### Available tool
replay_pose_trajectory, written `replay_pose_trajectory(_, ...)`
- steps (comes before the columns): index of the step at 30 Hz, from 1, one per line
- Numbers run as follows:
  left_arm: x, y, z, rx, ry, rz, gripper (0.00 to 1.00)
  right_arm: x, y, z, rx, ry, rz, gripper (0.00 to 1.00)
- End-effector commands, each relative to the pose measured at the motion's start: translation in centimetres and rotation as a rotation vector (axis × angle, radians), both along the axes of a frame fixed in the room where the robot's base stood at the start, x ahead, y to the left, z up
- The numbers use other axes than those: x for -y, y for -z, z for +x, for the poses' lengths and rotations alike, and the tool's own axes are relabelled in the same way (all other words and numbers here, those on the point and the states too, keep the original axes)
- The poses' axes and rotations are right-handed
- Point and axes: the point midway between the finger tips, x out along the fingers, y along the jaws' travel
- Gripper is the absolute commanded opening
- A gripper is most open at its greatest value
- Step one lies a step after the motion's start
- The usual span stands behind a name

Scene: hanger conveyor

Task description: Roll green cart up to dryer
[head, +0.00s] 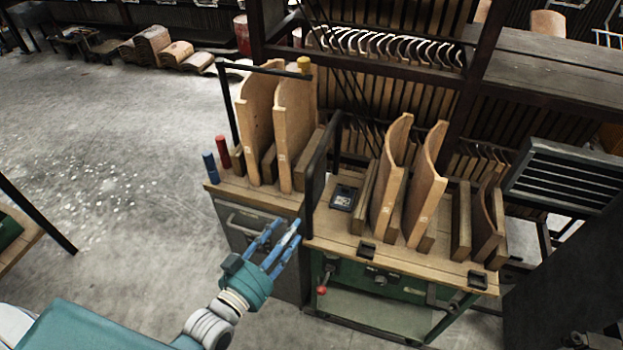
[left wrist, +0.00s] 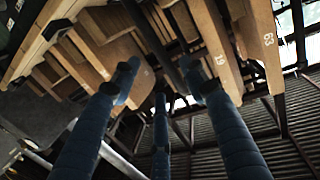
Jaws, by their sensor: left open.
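The green cart (head: 385,283) stands right of centre in the head view, with a wooden top, a green body and a red-knobbed lever (head: 322,290). Curved wooden boards (head: 428,185) stand upright on it. A black upright handle (head: 310,190) rises at its left end. My left gripper (head: 289,230) is open and empty, just left of and in front of this handle; contact cannot be told. Its three blue fingers (left wrist: 160,78) show in the left wrist view, below numbered boards (left wrist: 262,38). I cannot tell which thing is the dryer. My right gripper is not in view.
A grey cart (head: 250,225) with more curved boards (head: 292,125) stands close against the green cart's left. A dark slatted rack (head: 395,65) stands behind both. A grey louvred unit (head: 565,180) is at the right. Open concrete floor (head: 110,170) lies to the left.

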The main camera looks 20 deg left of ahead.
Motion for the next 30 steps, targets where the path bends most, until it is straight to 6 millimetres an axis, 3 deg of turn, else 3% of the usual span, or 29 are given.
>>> replay_pose_trajectory(1, 0.2, -1.6, 0.0, 0.029, 0.005, -0.008, 0.44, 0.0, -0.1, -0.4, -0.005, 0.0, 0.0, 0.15)
replay_pose_trajectory(3, 0.4, -3.0, 0.2, 0.053, 0.009, -0.015, 0.44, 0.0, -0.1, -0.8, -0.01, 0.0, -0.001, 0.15)
replay_pose_trajectory(6, 0.6, -3.5, 0.8, 0.064, 0.009, -0.018, 0.44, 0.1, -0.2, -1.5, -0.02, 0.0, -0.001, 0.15)
replay_pose_trajectory(13, 1.4, -3.7, 4.6, 0.065, 0.009, -0.018, 0.44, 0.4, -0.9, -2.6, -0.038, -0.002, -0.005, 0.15)
replay_pose_trajectory(21, 2.5, -3.5, 9.1, 0.062, 0.009, -0.018, 0.44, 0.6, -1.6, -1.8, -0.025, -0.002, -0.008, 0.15)
replay_pose_trajectory(30, 2.9, -3.3, 10.7, 0.06, 0.01, -0.017, 0.44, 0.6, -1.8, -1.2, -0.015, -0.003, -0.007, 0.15)
